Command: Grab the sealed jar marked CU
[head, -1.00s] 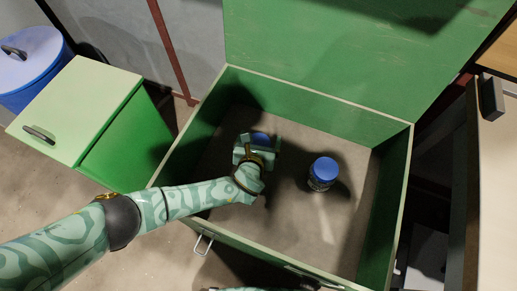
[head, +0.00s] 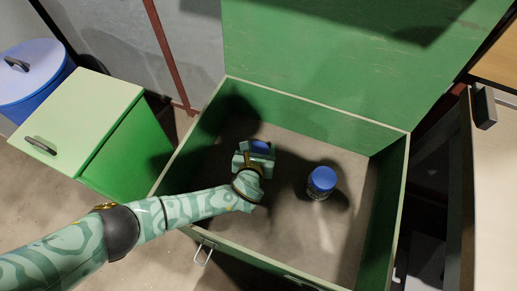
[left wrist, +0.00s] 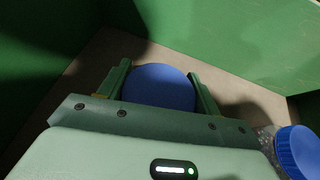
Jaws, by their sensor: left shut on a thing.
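A jar with a blue lid (head: 261,147) stands in the left part of the green crate (head: 310,111), partly hidden by my gripper. My left gripper (head: 256,154) is shut on this jar. In the left wrist view, the round blue lid (left wrist: 158,88) sits between the two green fingers (left wrist: 158,72). A second jar with a blue lid (head: 321,182) and clear sides stands to the right, apart from the gripper; it also shows at the right edge of the left wrist view (left wrist: 299,150). No CU marking is readable on either jar. My right gripper is out of view.
The crate's walls surround both jars, and its green lid (head: 335,60) stands open behind. Bare crate floor lies around the second jar. A green cabinet (head: 85,115) and a blue bin (head: 32,75) stand at the left. A pale surface (head: 497,160) is at the right.

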